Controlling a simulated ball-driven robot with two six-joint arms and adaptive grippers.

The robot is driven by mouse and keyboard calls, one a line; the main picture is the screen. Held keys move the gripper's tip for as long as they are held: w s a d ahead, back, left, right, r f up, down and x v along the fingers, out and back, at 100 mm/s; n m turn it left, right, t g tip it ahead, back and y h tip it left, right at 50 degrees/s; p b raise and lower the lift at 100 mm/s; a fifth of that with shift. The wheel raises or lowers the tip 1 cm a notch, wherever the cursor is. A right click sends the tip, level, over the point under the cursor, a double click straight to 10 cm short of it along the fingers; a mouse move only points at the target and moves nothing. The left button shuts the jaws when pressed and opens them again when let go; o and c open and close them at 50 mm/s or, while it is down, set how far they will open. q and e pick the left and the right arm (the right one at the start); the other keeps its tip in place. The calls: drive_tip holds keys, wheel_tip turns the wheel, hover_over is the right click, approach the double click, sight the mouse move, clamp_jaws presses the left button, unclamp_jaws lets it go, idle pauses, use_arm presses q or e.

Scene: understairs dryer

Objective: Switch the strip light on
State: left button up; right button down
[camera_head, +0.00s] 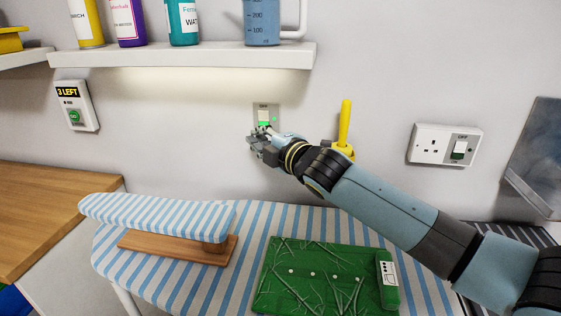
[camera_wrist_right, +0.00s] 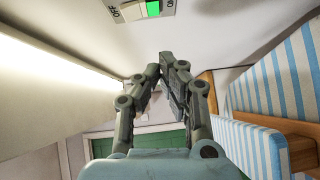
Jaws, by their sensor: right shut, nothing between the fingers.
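A small wall switch (camera_head: 264,112) marked OFF at its top sits below the shelf in the head view, with green showing at its lower part. It also shows at the top edge of the right wrist view (camera_wrist_right: 131,11), with a bright green patch beside its white rocker. My right gripper (camera_head: 259,142) is shut and empty, just below the switch and partly over its lower edge. Its fingertips (camera_wrist_right: 167,60) appear apart from the switch in the wrist view. The strip light's body is hidden under the shelf; a bright glow lies on the wall there. My left gripper is out of view.
The shelf (camera_head: 180,57) with bottles and a measuring jug (camera_head: 262,22) overhangs the switch. A yellow-handled object (camera_head: 345,122) stands behind my right arm. A socket (camera_head: 444,145) is on the right wall. A striped ironing board (camera_head: 190,275) carries a green panel (camera_head: 325,278).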

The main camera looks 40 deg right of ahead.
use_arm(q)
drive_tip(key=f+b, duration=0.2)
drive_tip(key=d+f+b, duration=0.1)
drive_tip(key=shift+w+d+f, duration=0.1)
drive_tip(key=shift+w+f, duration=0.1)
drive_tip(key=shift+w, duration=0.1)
use_arm(e)
drive_tip(key=s+f, duration=0.1)
drive_tip(key=s, duration=0.7)
drive_tip(key=shift+s+f, duration=0.15)
drive_tip(key=shift+s, duration=0.2)
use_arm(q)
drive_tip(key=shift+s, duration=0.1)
